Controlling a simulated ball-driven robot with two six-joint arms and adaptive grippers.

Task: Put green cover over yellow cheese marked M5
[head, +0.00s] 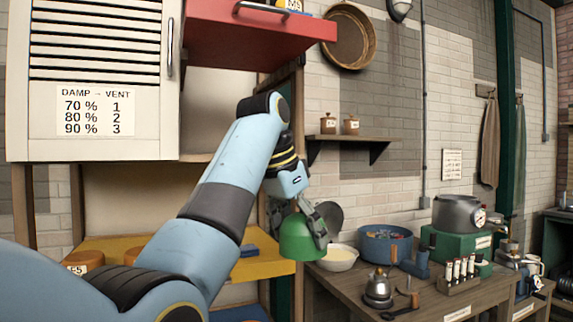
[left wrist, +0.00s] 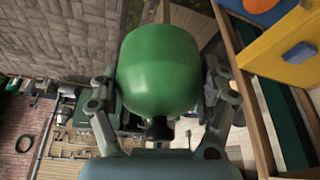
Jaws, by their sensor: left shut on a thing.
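My left gripper (head: 300,228) is shut on the green cover (head: 297,245), a dome hanging in the air in front of the right end of the yellow shelf (head: 268,266). In the left wrist view the green cover (left wrist: 158,70) sits between the two fingers (left wrist: 160,95). A yellow cheese (head: 291,4) with a label stands on the red shelf (head: 255,35); the picture's top edge cuts it and I cannot read the label surely. Orange cheeses (head: 84,261) sit on the yellow shelf, partly behind my arm. My right gripper is not in view.
A louvred white door (head: 95,60) with a damp and vent chart stands at the left. A blue block (head: 249,250) lies on the yellow shelf.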

